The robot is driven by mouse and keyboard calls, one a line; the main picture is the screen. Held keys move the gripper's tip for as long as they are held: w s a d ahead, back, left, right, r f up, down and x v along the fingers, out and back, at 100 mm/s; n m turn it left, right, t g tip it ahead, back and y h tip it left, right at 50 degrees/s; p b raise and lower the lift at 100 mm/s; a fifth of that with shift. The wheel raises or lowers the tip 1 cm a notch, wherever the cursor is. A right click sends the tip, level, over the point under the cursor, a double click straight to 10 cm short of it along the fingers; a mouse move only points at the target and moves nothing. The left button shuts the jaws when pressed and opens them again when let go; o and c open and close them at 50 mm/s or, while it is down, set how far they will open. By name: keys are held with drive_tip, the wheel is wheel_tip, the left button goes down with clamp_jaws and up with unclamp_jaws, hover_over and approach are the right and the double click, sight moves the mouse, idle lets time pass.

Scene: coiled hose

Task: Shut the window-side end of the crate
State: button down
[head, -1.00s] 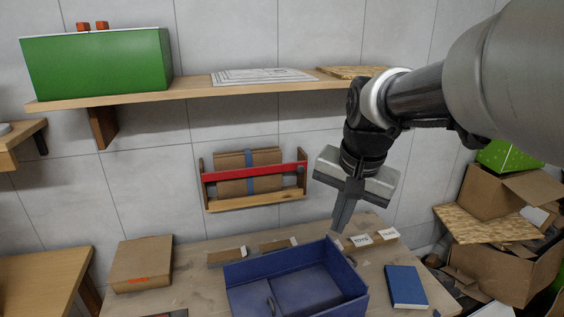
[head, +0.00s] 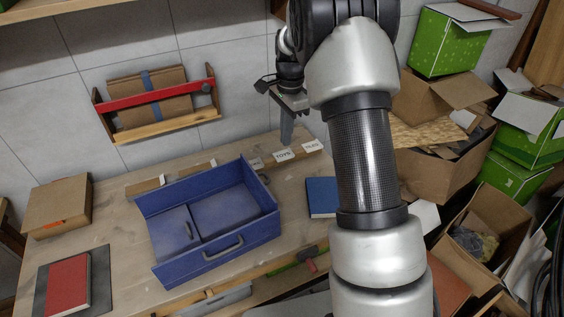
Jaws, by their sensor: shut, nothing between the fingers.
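The blue crate (head: 240,175) stands open-topped on the wooden table. A grey handle (head: 222,248) is on its near wall and another ring shows at its right end. Inside at the left lies a flat blue panel (head: 172,238) with a small handle; I cannot tell whether it is a folded-down end. No window is in view, so I cannot tell which end faces it. My gripper (head: 287,135) is shut and empty, pointing down beyond the crate's far right corner, apart from it. My arm hides part of the table's right side.
Labelled blocks (head: 312,147) line the table's back edge. A blue book (head: 321,196) lies right of the crate. A cardboard box (head: 58,205) and a red book (head: 68,284) are at left. A red-barred wall rack (head: 155,95) hangs behind. Cardboard boxes (head: 440,165) crowd the right.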

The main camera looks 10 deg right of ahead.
sight(263, 188)
drive_tip(key=s+a+f+p, duration=0.1)
drive_tip(key=a+f, duration=0.3)
drive_tip(key=f, duration=0.7)
drive_tip(key=shift+a+p, duration=0.15)
drive_tip(key=shift+p, duration=0.15)
drive_tip(key=shift+a, duration=0.15)
